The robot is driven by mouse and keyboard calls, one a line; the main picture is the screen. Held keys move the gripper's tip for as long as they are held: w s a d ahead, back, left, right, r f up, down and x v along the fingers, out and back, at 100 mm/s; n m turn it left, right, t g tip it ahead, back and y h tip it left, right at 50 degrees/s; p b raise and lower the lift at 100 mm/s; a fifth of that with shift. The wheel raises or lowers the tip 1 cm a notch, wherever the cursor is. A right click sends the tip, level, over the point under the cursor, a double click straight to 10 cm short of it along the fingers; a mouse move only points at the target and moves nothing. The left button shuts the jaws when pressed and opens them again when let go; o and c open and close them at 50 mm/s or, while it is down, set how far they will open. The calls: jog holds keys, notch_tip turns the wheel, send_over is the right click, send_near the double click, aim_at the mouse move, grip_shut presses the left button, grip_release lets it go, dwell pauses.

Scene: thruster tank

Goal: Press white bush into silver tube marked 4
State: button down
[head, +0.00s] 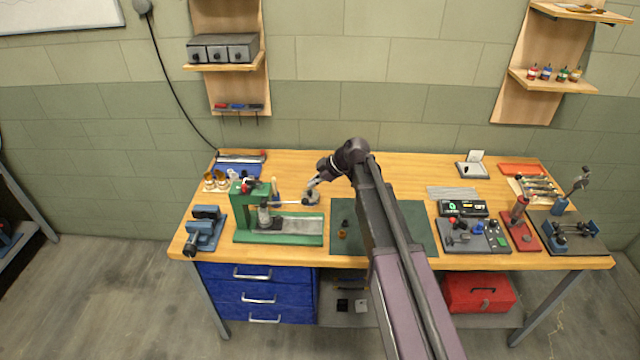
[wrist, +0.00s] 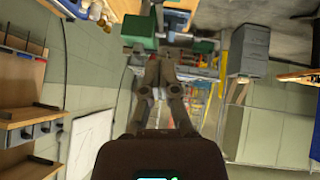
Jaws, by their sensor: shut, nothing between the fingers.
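A green press (head: 285,230) stands on the left half of the bench, with a grey upright part (head: 264,216) under its head. I cannot tell whether that part is the silver tube, and no mark 4 is readable. The white bush cannot be made out. The press lever reaches right to a dark knob (head: 306,202). My gripper (head: 312,184) is just above and beside that knob; I cannot tell whether it touches. In the wrist view my gripper (wrist: 164,56) is shut and empty, with green press parts (wrist: 140,32) beyond its tips.
A blue vise (head: 205,229) is left of the press, and brass pieces (head: 216,180) stand behind it. My arm crosses the green mat (head: 413,217), hiding part of it. A control box (head: 472,237) and a red stand (head: 519,235) are at right.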

aim_at(305, 200)
jog(key=shift+w+a+f+b, duration=0.2)
jog(key=shift+a+f+b, duration=0.15)
jog(key=shift+f+b, duration=0.7)
jog(key=shift+w+a+f+b, duration=0.3)
jog(key=shift+f+b, duration=0.65)
jog(key=shift+f, duration=0.2)
jog(key=shift+w+a+f+b, duration=0.15)
jog(key=shift+a+f+b, duration=0.2)
jog(key=shift+f+b, duration=0.7)
jog(key=shift+d+f+b, duration=0.1)
jog(key=shift+f+b, duration=0.65)
jog(key=shift+f, duration=0.05)
jog(key=shift+r, duration=0.2)
